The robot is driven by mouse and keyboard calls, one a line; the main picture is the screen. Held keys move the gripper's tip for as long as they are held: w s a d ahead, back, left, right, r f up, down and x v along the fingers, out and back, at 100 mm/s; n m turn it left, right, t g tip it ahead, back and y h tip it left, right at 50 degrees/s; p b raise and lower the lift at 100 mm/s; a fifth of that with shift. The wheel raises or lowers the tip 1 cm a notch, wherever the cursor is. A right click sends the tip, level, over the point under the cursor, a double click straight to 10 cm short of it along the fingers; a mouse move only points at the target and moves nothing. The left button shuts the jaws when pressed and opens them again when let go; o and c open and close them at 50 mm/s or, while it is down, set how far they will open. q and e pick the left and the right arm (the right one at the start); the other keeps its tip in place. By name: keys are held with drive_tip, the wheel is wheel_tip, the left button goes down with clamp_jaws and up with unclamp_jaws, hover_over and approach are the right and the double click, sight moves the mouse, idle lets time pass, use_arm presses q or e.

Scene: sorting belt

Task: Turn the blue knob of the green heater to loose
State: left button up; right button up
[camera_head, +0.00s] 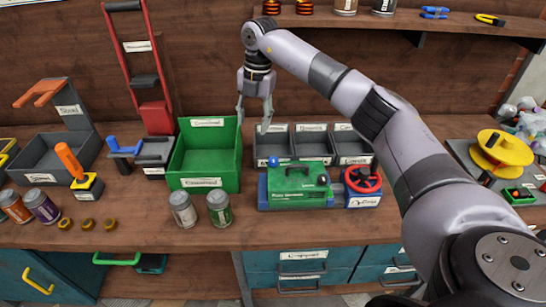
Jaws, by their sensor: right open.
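A green box-shaped device (300,190), which looks like the heater, sits on the bench right of centre. A small round blue knob (273,161) shows at its top left edge. Whether the knob is tight or loose cannot be told. My right gripper (253,122) hangs fingers-down above and behind the device, left of the knob. Its fingers are spread and empty, apart from the knob. My left gripper is not in view.
A green bin (208,143) stands left of the device. Grey bins (307,129) are behind it. A red handwheel (362,180) is to its right. Two cans (183,210) (219,208) stand at front left.

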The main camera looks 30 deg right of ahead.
wheel_tip(320, 180, up, 2)
drive_tip(key=m+h, duration=0.1)
hover_over(273, 159)
drive_tip(key=shift+g+h, duration=0.3)
drive_tip(key=shift+g, duration=0.1)
wheel_tip(273, 159, down, 16)
drive_tip(key=p, duration=0.4)
drive_tip(key=shift+a+r, duration=0.1)
drive_tip(key=shift+r, duration=0.15)
drive_tip(key=shift+s+f, duration=0.1)
drive_tip(key=shift+f, duration=0.6)
drive_tip(key=shift+c, duration=0.2)
clamp_jaws()
